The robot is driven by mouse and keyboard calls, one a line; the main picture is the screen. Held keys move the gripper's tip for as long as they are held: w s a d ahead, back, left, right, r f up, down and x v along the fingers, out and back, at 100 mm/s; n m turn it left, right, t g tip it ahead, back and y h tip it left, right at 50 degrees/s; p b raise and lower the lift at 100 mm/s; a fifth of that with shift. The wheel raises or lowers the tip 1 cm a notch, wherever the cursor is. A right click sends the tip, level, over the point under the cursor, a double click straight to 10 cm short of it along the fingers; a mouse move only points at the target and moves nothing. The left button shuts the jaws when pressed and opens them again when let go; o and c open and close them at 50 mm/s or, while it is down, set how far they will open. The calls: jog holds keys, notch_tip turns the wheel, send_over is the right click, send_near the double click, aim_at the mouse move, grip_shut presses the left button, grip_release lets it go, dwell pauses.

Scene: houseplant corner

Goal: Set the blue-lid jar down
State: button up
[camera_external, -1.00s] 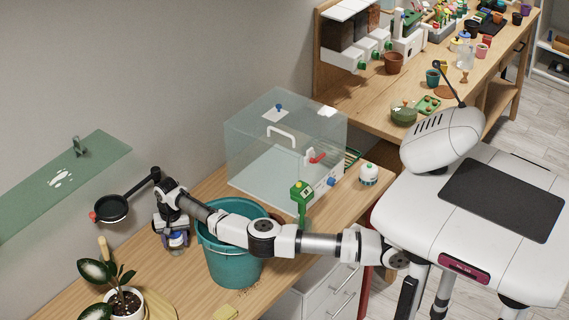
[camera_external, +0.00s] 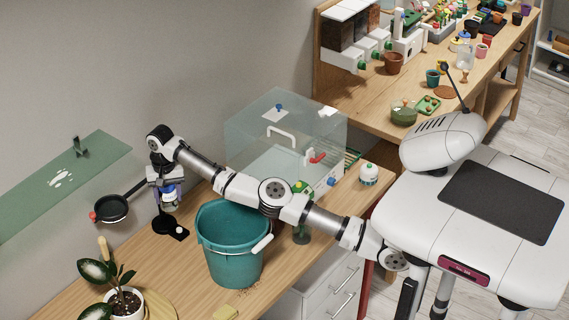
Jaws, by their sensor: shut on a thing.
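The blue-lid jar (camera_external: 170,198) is small and clear-looking, with blue near its top. My gripper (camera_external: 167,184) points down at the left and is shut on the jar. The jar hangs upright in front of a black stand, appearing above the wooden table. My gripper's fingers partly hide its upper part. The exact gap between the jar and the table is hard to tell from this angle.
The black stand's base (camera_external: 163,229) is below the jar, and a black pan (camera_external: 111,208) is to the left. A teal bucket (camera_external: 233,262) stands right, under my arm. A clear case (camera_external: 265,150) stands behind. A potted plant (camera_external: 125,301) is at front left.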

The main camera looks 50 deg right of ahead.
jog(key=d+n+b, duration=0.2)
jog(key=d+n, duration=0.1)
jog(key=d, duration=2.2)
jog(key=shift+d+f+p, duration=0.2)
jog(key=shift+f+p, duration=0.95)
jog(key=shift+f, duration=3.8)
jog(key=shift+d+f+p, duration=0.2)
jog(key=shift+f+p, duration=0.9)
jog(key=shift+f, duration=3.85)
jog(key=shift+f, duration=0.1)
jog(key=o, duration=1)
jog(key=shift+c, duration=0.2)
jog(key=shift+o, duration=0.7)
